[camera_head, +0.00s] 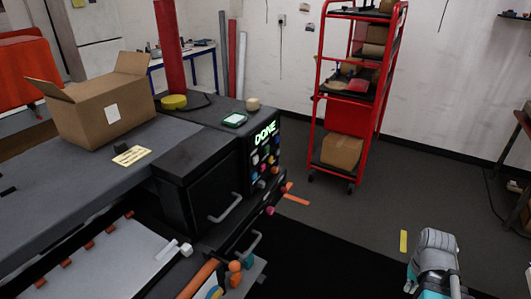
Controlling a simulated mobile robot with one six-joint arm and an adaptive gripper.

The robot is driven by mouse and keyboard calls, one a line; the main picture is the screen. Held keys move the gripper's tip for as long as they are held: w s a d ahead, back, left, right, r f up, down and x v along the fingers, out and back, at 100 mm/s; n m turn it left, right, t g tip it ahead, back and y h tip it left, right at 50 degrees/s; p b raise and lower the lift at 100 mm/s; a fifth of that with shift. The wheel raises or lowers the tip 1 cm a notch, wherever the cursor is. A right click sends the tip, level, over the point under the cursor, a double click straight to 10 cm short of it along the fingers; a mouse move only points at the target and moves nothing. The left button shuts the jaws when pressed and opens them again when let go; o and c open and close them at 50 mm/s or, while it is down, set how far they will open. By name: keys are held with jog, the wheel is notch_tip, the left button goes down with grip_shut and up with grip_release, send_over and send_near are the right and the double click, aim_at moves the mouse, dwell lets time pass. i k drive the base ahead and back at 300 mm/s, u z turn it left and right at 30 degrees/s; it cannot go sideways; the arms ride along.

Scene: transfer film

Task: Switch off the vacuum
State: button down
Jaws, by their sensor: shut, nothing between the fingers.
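A dark grey machine (200,150) stands at the left centre, with a lit green "DONE" display (265,133) on its right-hand end. Below the display is a control panel (264,165) with several small coloured buttons or knobs, some white, green, orange and pink. A pink-red knob (270,210) sits lower, near the machine's front edge. The labels are too small to read, so I cannot tell which control is the vacuum's or how it is set. A grey and teal part of my arm shows at the lower right, well apart from the panel. My gripper's fingers are not visible.
An open cardboard box (100,108), a yellow tape roll (174,102) and a small green-screened device (234,120) rest on the machine. A red shelf trolley (317,120) stands behind at right. Dark floor (350,215) between machine and arm is clear, apart from tape marks.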

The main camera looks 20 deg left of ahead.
aim_at(261, 184)
jog(key=k, duration=1.35)
jog(key=u, duration=0.55)
jog(key=i, duration=1.8)
jog(key=z, duration=0.55)
